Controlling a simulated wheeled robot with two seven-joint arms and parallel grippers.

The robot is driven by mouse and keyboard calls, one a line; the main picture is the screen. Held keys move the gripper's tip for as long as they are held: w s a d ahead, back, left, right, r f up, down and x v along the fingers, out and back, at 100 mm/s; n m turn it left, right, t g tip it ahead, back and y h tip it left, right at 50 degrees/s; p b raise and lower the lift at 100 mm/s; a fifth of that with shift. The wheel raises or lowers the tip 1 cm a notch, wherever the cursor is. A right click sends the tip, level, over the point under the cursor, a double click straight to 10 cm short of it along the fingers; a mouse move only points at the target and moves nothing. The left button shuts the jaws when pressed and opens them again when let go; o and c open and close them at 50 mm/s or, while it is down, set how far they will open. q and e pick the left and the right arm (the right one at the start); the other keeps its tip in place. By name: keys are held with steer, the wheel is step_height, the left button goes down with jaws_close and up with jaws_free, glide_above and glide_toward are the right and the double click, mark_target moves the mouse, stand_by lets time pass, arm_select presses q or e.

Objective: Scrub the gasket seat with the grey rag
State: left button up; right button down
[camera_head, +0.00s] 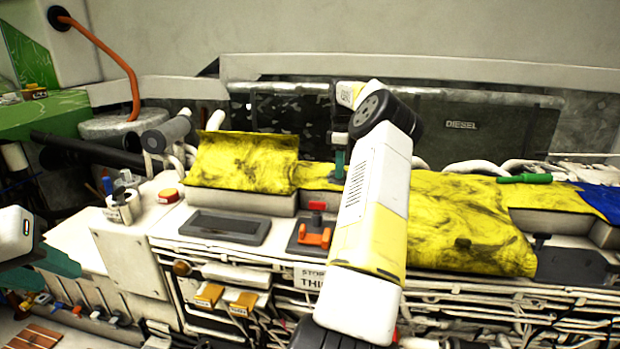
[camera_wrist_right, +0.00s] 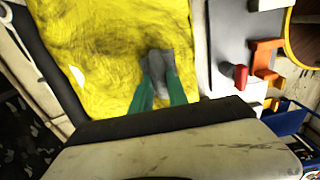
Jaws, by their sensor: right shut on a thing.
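My right gripper (camera_head: 338,176) points down over the strip of yellow, dark-stained covering at the middle of the bench. In the right wrist view its green fingers (camera_wrist_right: 158,82) are shut on a small grey piece, the grey rag (camera_wrist_right: 156,62). The rag is over the yellow surface (camera_wrist_right: 100,45); I cannot tell whether it touches. In the head view the rag is too small to make out. I cannot pick out the gasket seat with certainty. My left gripper (camera_head: 60,263) shows teal at the left edge, away from the bench middle; its opening is unclear.
Yellow sheets (camera_head: 243,160) and (camera_head: 465,215) lie on both sides of my right arm. A red-and-orange fitting (camera_head: 315,235) and a grey tray (camera_head: 225,227) sit in front. A green-handled tool (camera_head: 524,178) lies to the right. A dark DIESEL panel (camera_head: 480,130) stands behind.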

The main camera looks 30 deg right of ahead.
steer(key=shift+r, duration=0.15)
stand_by(0.3)
steer(key=shift+r, duration=2.9)
